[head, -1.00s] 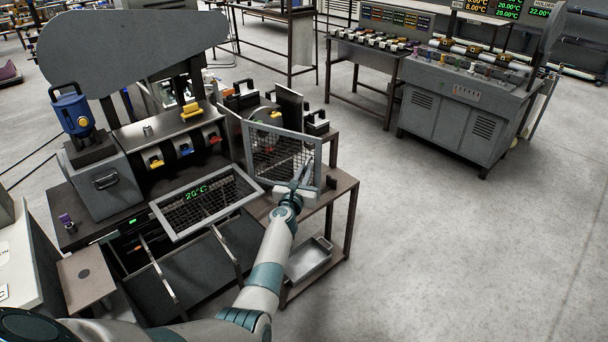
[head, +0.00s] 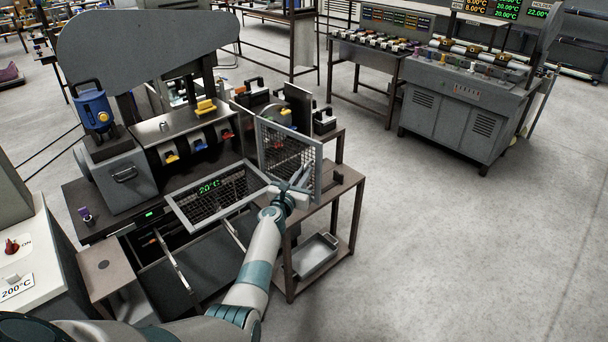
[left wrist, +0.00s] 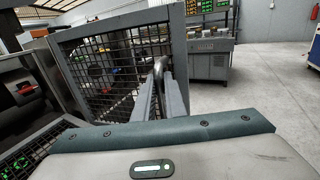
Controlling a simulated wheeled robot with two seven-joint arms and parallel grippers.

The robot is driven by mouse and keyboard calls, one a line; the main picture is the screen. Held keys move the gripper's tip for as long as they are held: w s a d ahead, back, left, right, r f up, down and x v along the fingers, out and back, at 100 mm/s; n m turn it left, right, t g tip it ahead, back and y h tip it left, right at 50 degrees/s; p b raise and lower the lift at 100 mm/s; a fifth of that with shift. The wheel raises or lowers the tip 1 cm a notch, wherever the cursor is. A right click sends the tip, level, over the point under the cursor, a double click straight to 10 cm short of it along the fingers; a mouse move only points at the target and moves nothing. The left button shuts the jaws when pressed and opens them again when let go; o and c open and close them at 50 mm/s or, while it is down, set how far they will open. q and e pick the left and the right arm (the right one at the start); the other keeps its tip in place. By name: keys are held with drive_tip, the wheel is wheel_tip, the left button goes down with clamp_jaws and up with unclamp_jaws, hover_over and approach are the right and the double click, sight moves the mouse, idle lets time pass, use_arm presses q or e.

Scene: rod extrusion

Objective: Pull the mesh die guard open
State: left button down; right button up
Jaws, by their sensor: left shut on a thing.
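The mesh die guard (head: 280,150) is an upright dark wire panel in a grey frame, right of the extrusion machine in the head view. It stands at an angle, swung out from the machine. My left gripper (head: 303,178) is at its right-hand side, shut on its handle. In the left wrist view the guard (left wrist: 95,72) fills the left and middle. There the two fingers of my left gripper (left wrist: 161,92) close around the curved metal handle (left wrist: 158,68); the grasped part is partly hidden. My right gripper is out of view.
A tilted mesh panel (head: 183,212) with a green 20°C readout lies in front of the machine. A side table (head: 336,190) stands under the guard, with a metal tray (head: 316,256) on its lower shelf. The floor (head: 450,240) to the right is clear.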

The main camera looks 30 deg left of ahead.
use_arm(q)
drive_tip(key=c, duration=1.8)
unclamp_jaws()
drive_tip(key=shift+a+r, duration=0.1)
drive_tip(key=shift+a, duration=0.2)
drive_tip(key=shift+s+d, duration=0.1)
drive_tip(key=shift+d, duration=0.05)
drive_tip(key=s+p, duration=0.1)
drive_tip(key=s, duration=0.4)
drive_tip(key=s+p, duration=0.1)
drive_tip(key=s, duration=0.5)
drive_tip(key=s+d+p, duration=0.1)
drive_tip(key=s+p, duration=0.1)
drive_tip(key=s, duration=0.4)
drive_tip(key=shift+s, duration=0.15)
